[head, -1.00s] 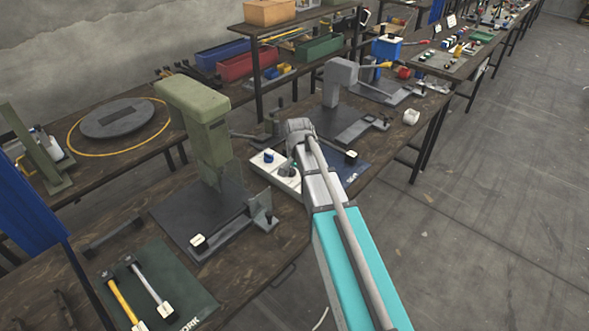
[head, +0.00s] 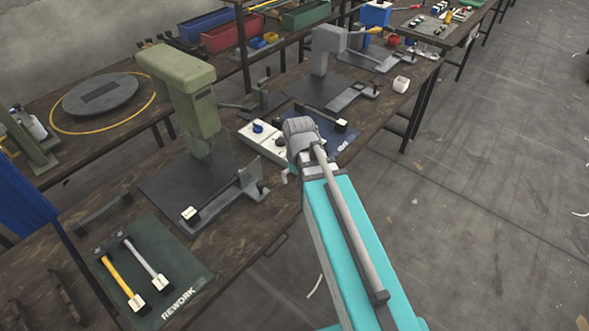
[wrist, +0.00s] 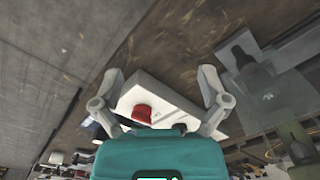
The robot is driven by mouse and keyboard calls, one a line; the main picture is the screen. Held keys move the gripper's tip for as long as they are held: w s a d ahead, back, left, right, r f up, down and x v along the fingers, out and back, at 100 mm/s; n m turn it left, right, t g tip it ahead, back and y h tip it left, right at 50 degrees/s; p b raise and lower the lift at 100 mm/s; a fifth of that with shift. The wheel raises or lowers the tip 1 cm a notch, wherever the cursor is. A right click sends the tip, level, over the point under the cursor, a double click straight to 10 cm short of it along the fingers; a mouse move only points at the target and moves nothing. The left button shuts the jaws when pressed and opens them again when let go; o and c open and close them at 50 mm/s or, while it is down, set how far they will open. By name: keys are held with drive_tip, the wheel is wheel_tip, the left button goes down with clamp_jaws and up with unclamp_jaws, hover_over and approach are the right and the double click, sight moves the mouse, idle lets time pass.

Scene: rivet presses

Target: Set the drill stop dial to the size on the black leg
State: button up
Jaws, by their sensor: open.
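In the wrist view a white box (wrist: 158,92) with a red knob (wrist: 142,113) lies beyond my open, empty gripper (wrist: 160,72). The red knob appears between the fingers, and I see no contact. In the head view my arm hides most of the gripper. A dark bar with a white tag (head: 190,213) lies at the green press. I cannot tell which part is the black leg, and no size is readable.
A green press (head: 180,85) stands left of my arm and a grey press (head: 328,50) behind it. A green rework mat (head: 185,265) holds a yellow and a pale tagged piece. A blue mat (head: 345,143) lies right of the white panel.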

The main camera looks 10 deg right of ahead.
drive_tip(key=shift+n, duration=0.8)
drive_tip(key=s, duration=0.4)
drive_tip(key=shift+s+a+f, duration=0.15)
idle(0.6)
